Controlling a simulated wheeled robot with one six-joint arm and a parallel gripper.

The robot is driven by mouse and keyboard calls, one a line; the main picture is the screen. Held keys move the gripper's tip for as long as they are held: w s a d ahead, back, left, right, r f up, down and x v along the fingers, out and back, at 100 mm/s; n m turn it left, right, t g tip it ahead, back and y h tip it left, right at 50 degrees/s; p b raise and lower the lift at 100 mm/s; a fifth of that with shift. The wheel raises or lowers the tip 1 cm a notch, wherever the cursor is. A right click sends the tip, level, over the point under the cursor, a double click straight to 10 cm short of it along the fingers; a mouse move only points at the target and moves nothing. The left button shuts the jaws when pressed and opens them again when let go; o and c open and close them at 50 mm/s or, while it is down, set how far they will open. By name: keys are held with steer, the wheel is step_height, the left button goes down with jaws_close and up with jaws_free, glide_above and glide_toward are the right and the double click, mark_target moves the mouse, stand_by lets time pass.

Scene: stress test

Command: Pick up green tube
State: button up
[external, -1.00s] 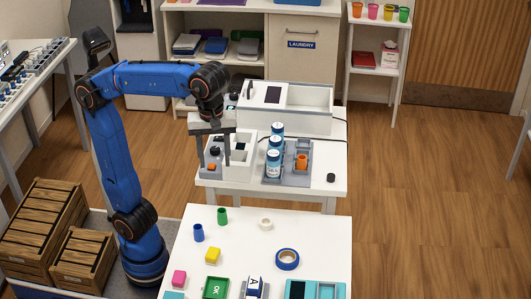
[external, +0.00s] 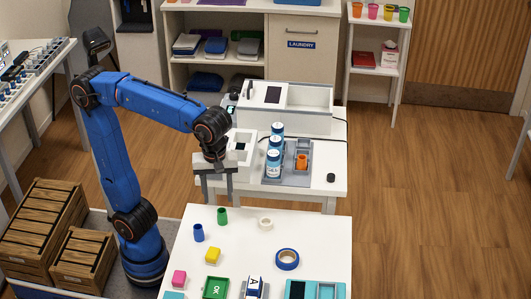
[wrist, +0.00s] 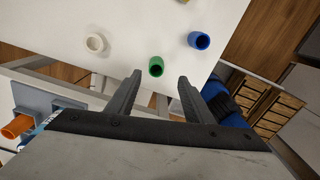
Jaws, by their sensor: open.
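The green tube (external: 222,216) stands on the near white table, close to its far edge. In the wrist view the green tube (wrist: 156,66) lies ahead of the fingertips, between their lines and apart from them. My gripper (external: 217,199) is open and empty, pointing down just above and behind the tube in the external view. Its two fingers also show in the wrist view (wrist: 160,78). I cannot tell the exact height of the fingertips over the table.
A yellow block (external: 213,255) and a blue tape roll (external: 287,259) are nearer. The back table holds a grey rack (external: 290,177) with bottles and an orange tube (external: 301,161).

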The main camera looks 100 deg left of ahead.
mark_target(222, 216)
step_height(222, 216, down, 3)
steer(key=shift+w+a+f, duration=0.1)
steer(key=shift+w+f, duration=0.1)
steer(key=shift+f, duration=1.15)
steer(key=shift+w+a+f, duration=0.1)
steer(key=shift+w+f, duration=0.05)
steer(key=shift+f, duration=1.2)
steer(key=shift+c, duration=0.2)
steer(key=c, duration=1.1)
